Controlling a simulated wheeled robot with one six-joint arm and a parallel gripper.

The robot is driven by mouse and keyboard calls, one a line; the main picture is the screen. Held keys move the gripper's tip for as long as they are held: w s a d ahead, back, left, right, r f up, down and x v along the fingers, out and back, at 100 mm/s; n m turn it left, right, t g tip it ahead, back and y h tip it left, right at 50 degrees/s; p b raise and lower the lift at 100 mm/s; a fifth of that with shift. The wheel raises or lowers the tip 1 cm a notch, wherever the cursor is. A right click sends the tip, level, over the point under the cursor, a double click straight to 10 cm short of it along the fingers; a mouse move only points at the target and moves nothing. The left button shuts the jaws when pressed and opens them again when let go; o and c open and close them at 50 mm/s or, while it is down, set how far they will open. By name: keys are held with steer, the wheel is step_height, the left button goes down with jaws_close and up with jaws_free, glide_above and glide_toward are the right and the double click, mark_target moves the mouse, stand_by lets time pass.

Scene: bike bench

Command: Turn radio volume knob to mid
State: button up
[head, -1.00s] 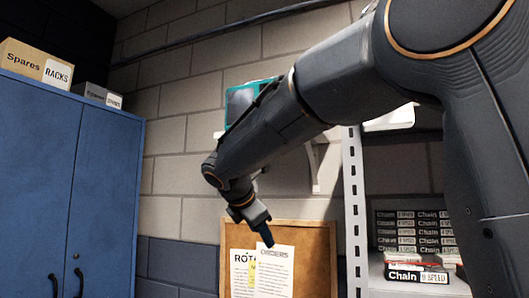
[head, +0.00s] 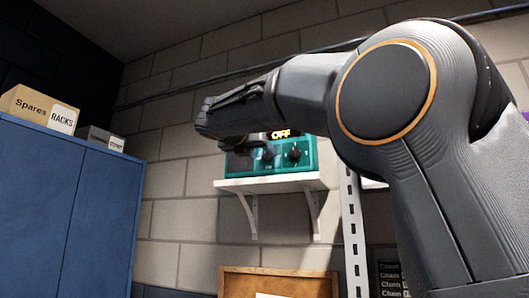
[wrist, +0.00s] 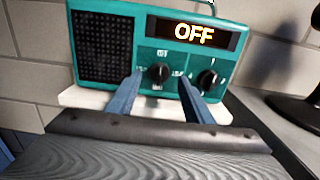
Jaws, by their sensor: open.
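The teal radio (head: 312,157) stands on a white wall shelf, partly behind my arm in the head view. In the wrist view the radio (wrist: 148,14) shows a speaker grille at left and a lit display (wrist: 195,34) reading OFF. Below the display are two black knobs, a left knob (wrist: 159,73) and a right knob (wrist: 207,79). Labels around them are too small to read surely. My gripper (wrist: 160,86) is open, its blue fingers on either side of and below the left knob. Contact cannot be told. In the head view my gripper's fingers are hard to make out before the radio.
The white shelf (head: 270,184) sits on brackets against a block wall. A blue cabinet (head: 60,200) with boxes on top stands at left. A corkboard (head: 285,285) is below the shelf. A perforated upright (head: 351,225) and stacked boxes are at lower right.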

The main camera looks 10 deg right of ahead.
mark_target(267, 156)
steer(key=shift+x, duration=1.25)
steer(key=c, duration=1)
steer(key=shift+c, duration=0.2)
